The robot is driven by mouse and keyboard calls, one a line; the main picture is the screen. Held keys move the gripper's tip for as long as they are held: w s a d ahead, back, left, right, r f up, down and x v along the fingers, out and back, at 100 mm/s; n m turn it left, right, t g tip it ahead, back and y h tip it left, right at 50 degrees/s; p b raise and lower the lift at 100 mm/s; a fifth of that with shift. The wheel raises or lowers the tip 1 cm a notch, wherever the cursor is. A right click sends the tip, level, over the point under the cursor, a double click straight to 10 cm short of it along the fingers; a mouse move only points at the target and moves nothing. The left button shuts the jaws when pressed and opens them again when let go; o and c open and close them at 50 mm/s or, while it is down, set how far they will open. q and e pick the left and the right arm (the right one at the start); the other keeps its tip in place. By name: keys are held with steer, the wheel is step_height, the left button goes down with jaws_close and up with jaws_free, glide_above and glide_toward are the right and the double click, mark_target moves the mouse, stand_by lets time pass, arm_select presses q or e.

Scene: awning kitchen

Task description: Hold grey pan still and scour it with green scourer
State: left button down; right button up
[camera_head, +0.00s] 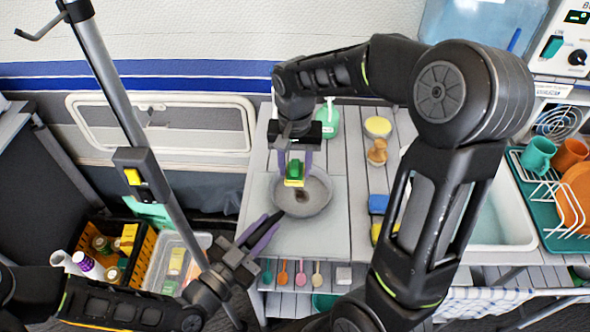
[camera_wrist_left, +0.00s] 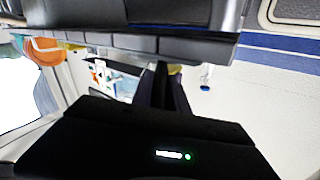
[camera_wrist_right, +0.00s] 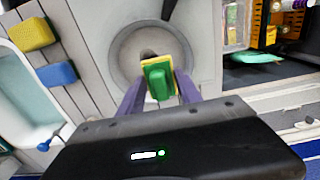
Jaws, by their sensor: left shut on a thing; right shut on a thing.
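The grey pan (camera_head: 318,203) lies on a grey board on the slatted counter, with a dark brown patch on its inside. My left gripper (camera_head: 268,224) is shut on the pan's black handle at the pan's lower left. My right gripper (camera_head: 295,170) points down, shut on the green scourer (camera_head: 294,171), which has a yellow layer below. The scourer is over the pan, beside the brown patch. The right wrist view shows the scourer (camera_wrist_right: 157,80) between the purple fingers and the pan (camera_wrist_right: 125,50) beneath; contact is unclear. The left wrist view shows neither pan nor handle clearly.
Blue (camera_head: 378,204) and yellow sponges lie to the right, partly behind my right arm. The sink (camera_head: 505,215) and dish rack (camera_head: 552,195) are further right. Crates stand at lower left.

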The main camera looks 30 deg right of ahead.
arm_select(q)
steer(key=c, duration=1.2)
jaws_free()
steer(key=v, duration=1.2)
steer(key=shift+r, duration=0.15)
arm_select(e)
steer(key=shift+r, duration=0.1)
steer(key=shift+r+p, duration=1.15)
steer(key=shift+r, duration=0.3)
arm_select(q)
step_height(320, 180, up, 2)
steer(key=shift+r, duration=0.1)
arm_select(e)
steer(key=shift+f, duration=0.1)
